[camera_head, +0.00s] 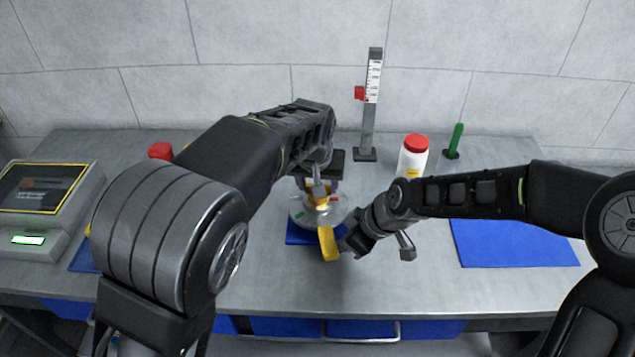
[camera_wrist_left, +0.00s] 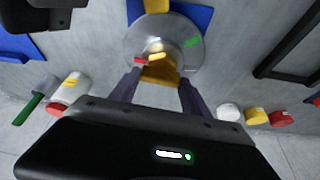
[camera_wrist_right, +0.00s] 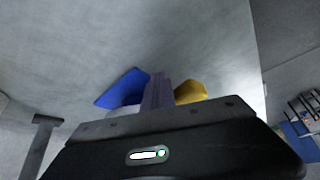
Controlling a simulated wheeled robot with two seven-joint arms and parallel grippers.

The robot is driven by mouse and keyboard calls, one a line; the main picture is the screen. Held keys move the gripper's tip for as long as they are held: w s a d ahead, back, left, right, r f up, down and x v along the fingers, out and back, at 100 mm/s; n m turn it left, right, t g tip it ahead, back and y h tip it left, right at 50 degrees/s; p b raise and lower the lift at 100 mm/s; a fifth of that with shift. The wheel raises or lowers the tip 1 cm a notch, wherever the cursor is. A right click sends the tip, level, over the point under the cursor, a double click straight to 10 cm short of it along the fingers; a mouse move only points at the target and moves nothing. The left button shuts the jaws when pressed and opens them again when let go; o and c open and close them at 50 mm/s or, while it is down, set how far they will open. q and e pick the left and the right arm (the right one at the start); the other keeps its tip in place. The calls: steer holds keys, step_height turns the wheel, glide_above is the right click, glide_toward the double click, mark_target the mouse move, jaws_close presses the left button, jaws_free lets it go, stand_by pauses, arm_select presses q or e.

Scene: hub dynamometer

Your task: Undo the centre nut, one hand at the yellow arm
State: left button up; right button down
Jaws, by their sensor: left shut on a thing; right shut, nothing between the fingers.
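The round metal hub (camera_head: 298,212) stands on a blue mat, with a gold centre nut (camera_head: 319,198) on top. The yellow arm (camera_head: 328,244) sticks out from its front, and its end also shows at the top of the left wrist view (camera_wrist_left: 156,5). My left gripper (camera_head: 319,184) comes from above and is shut on the gold nut, which shows between its fingers in the left wrist view (camera_wrist_left: 160,73). My right gripper (camera_head: 347,242) is shut and empty, just right of the yellow arm. In the right wrist view its closed fingers (camera_wrist_right: 157,93) are beside the yellow arm (camera_wrist_right: 190,92); contact is unclear.
A post with a scale (camera_head: 370,110) stands behind the hub. A red-capped white bottle (camera_head: 412,158) and a green handle (camera_head: 455,140) stand at the back right. An empty blue mat (camera_head: 512,244) lies right. A screen device (camera_head: 45,195) stands left. The front bench strip is clear.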

arm_select(q)
steer(key=shift+d+n+y, duration=0.1)
steer(key=shift+n+y, duration=0.4)
steer(key=shift+n, duration=1)
steer(key=o, duration=1.4)
steer(key=v, duration=1.2)
steer(key=shift+d, duration=0.1)
